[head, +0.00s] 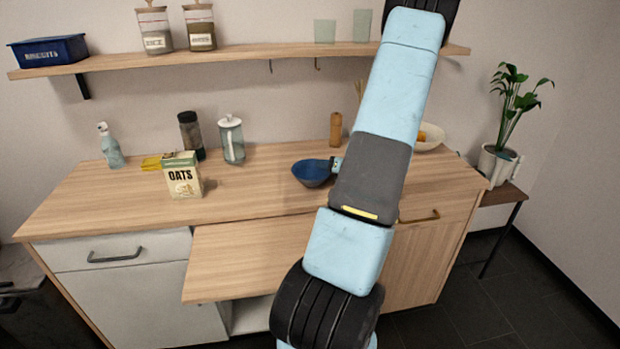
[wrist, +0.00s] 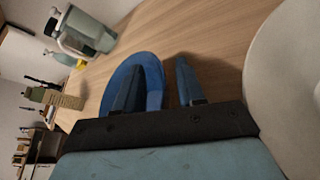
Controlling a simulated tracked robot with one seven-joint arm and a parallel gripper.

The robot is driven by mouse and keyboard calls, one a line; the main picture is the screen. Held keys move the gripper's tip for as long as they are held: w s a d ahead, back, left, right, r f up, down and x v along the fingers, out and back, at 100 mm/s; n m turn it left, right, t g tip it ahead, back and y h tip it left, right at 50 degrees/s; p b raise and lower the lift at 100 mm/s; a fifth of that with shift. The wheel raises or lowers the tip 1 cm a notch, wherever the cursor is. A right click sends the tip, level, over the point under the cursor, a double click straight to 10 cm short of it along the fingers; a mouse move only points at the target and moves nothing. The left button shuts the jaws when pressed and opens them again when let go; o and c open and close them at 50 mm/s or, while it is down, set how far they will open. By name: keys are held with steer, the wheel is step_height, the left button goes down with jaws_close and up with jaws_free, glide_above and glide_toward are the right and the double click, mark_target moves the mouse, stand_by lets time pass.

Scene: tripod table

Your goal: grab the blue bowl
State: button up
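The blue bowl (head: 311,174) stands on the wooden counter, right of centre in the head view. In the wrist view the bowl (wrist: 154,72) lies just ahead of my gripper (wrist: 160,64). The two fingers are apart, with one over the bowl's inside and the other outside its rim. The near rim runs between them, and I see no finger closed on it. In the head view my gripper (head: 336,165) is at the bowl's right edge, and my arm hides most of it.
A pale bowl (head: 431,142) with orange contents stands to the right, partly behind my arm. An oats box (head: 183,176), a glass jug (head: 231,141) and a dark grinder (head: 190,134) stand left. A brown bottle (head: 336,130) stands behind. The counter's front middle is clear.

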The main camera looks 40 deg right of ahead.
steer(key=shift+c, duration=0.5)
jaws_close()
steer(key=shift+r, duration=0.15)
